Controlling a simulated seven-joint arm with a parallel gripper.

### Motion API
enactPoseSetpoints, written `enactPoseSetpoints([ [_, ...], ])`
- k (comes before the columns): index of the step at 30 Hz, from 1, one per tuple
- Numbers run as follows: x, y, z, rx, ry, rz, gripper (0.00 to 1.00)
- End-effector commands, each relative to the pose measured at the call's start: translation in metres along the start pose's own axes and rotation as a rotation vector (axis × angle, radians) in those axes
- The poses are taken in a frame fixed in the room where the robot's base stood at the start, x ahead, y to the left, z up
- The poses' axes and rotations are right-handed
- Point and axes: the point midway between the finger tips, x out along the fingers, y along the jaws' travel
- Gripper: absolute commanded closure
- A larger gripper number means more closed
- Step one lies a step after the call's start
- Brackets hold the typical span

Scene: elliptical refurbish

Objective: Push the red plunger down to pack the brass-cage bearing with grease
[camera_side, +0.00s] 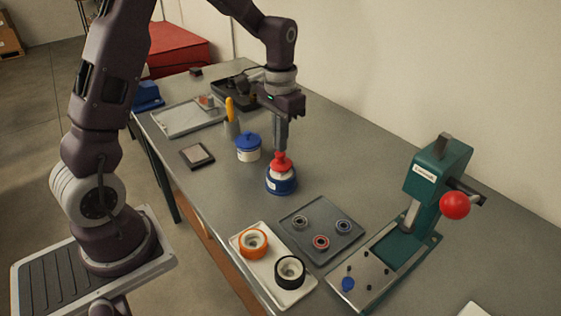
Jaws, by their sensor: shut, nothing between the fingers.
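The red plunger (281,165) stands on top of a packer with a white and blue body (281,185), upright on the grey bench. My gripper (280,151) is shut and points straight down. Its fingertips are directly above the plunger's top, touching it or very close; I cannot tell which. The brass-cage bearing is not visible in the packer, whose inside is hidden. Several small bearings lie on a dark grey tray (338,246) to the right of the packer, one of them with a reddish ring (321,242).
A blue-lidded tub (248,148) stands left of the packer, near a yellow-handled tool (230,108). A white tray (262,279) holds an orange wheel (253,242) and a black wheel (290,271). A green arbor press (430,190) with a red knob (455,205) stands at right.

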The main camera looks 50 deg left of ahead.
Motion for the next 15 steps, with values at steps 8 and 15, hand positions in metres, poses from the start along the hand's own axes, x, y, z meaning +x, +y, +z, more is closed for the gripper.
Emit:
enactPoseSetpoints([
  [8,0.0084,0.0000,0.0000,0.000,0.000,0.000,1.00],
  [15,0.0097,-0.0001,0.0000,0.000,0.000,0.000,1.00],
])
